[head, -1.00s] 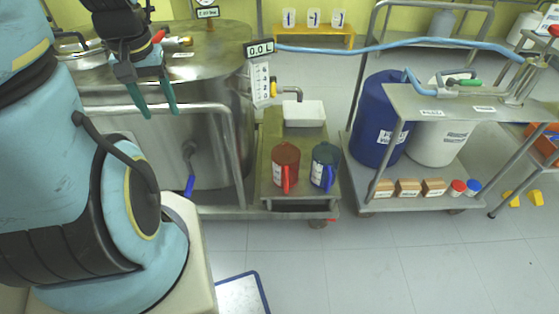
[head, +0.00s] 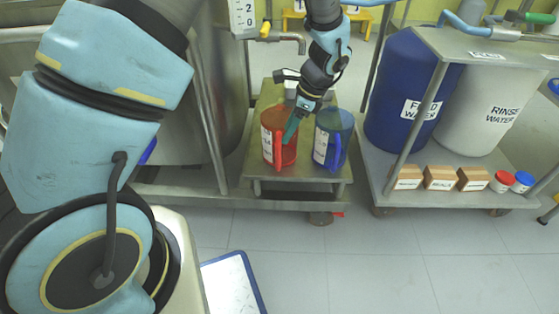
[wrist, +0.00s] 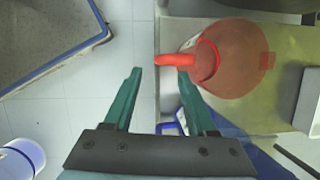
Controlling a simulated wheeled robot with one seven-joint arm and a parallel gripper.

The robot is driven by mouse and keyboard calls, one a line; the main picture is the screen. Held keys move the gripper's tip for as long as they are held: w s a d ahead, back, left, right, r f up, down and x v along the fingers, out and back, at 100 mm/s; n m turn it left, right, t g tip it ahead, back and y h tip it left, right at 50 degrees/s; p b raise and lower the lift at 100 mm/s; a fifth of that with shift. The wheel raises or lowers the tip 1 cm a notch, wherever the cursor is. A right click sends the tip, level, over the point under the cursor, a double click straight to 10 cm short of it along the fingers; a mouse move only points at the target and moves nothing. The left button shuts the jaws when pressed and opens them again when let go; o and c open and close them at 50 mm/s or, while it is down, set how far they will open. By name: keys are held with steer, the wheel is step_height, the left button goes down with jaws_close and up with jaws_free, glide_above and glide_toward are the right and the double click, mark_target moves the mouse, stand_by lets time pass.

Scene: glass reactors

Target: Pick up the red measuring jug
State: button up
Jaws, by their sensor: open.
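The red measuring jug (head: 271,150) stands upright on the low steel stand (head: 290,178), with its handle toward the front. In the wrist view the jug (wrist: 238,62) shows from above, and its red handle (wrist: 172,60) points left. My gripper (head: 291,130) is open with green fingers and overlaps the jug's upper right side in the head view. In the wrist view my gripper (wrist: 160,73) has its fingertips close to the handle, the right one beside it. Nothing is held, and I cannot tell whether a finger touches the handle.
A blue-handled jug (head: 331,142) stands close to the right of the red one. A steel cart (head: 400,195) at the right holds a blue barrel (head: 405,75), a white barrel (head: 480,120) and small boxes. The floor in front (head: 380,265) is clear.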

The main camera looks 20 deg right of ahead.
step_height(320, 180, down, 3)
steer(key=d+m, duration=0.1)
steer(key=d, duration=0.1)
steer(key=b, duration=0.2)
glide_above(279, 166)
steer(key=d, duration=0.3)
step_height(279, 166, down, 5)
steer(key=shift+w+a+f+b, duration=0.2)
steer(key=shift+a+f+b, duration=0.4)
steer(key=shift+f, duration=0.5)
steer(key=shift+w+a+f+b, duration=0.2)
steer(key=shift+a+f+b, duration=0.15)
steer(key=shift+a+f, duration=0.55)
steer(key=shift+d+f, duration=0.1)
steer(key=shift+d, duration=0.05)
steer(key=shift+c, duration=0.2)
jaws_close()
